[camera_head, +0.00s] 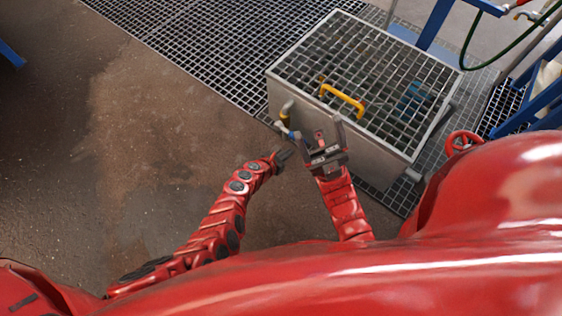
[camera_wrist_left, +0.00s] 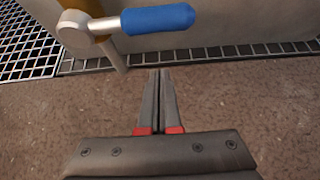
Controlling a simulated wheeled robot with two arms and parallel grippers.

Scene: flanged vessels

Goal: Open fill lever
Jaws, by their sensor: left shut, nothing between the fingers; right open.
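The fill lever is a metal arm with a blue grip (camera_wrist_left: 158,18) on a valve at the side of a grey metal tank (camera_head: 376,170). In the left wrist view the blue grip lies roughly level across the top, its free end to the right. My left gripper (camera_wrist_left: 160,75) is shut and empty, its tips below the blue grip and apart from it in the picture. In the head view the lever (camera_head: 283,129) is small, just beyond my left gripper (camera_head: 285,150). My right gripper (camera_head: 324,135) is open and empty in front of the tank wall.
A grating lid with a yellow handle (camera_head: 342,98) covers the tank. A red handwheel (camera_head: 462,142) is at the right. Floor grating (camera_head: 215,45) runs behind the tank. The brown floor (camera_head: 130,120) at the left is clear.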

